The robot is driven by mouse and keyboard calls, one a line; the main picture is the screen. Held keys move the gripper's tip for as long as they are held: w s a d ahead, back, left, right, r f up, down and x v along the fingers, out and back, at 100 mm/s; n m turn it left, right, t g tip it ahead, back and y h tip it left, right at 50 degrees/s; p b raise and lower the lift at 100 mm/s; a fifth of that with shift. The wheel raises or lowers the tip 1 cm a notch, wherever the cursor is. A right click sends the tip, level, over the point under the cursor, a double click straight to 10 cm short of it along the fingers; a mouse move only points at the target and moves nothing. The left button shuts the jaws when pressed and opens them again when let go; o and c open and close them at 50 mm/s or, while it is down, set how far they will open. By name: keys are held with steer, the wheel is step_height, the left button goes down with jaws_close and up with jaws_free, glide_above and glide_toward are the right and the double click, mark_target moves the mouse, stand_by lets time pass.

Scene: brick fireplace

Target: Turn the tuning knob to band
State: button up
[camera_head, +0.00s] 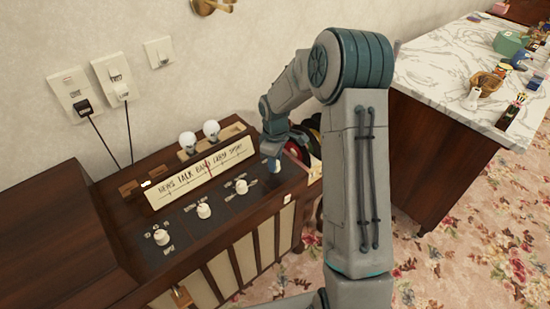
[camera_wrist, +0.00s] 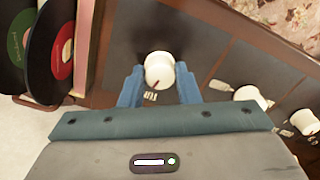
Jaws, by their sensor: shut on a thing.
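The radio's dial plate (camera_head: 205,172) carries the words NEWS, TALK, BAND and more to the right, with a red pointer line near BAND. A row of white knobs lies below it on a dark panel. My gripper (camera_head: 274,165) is at the rightmost knob, which it mostly hides in the head view. In the wrist view my gripper (camera_wrist: 159,88) has its two blue fingers on either side of this white knob (camera_wrist: 159,68), shut on it.
Other white knobs (camera_head: 203,210) run to the left along the panel. Two light bulbs (camera_head: 211,130) stand behind the dial. Records (camera_wrist: 50,52) stand beside the radio. A marble-topped counter (camera_head: 440,65) with small items is at right.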

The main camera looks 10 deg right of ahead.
steer(key=shift+n+p, duration=0.4)
steer(key=shift+n, duration=0.7)
steer(key=o, duration=1)
step_height(320, 180, up, 14)
steer(key=shift+f+p, duration=0.1)
steer(key=shift+p, duration=0.45)
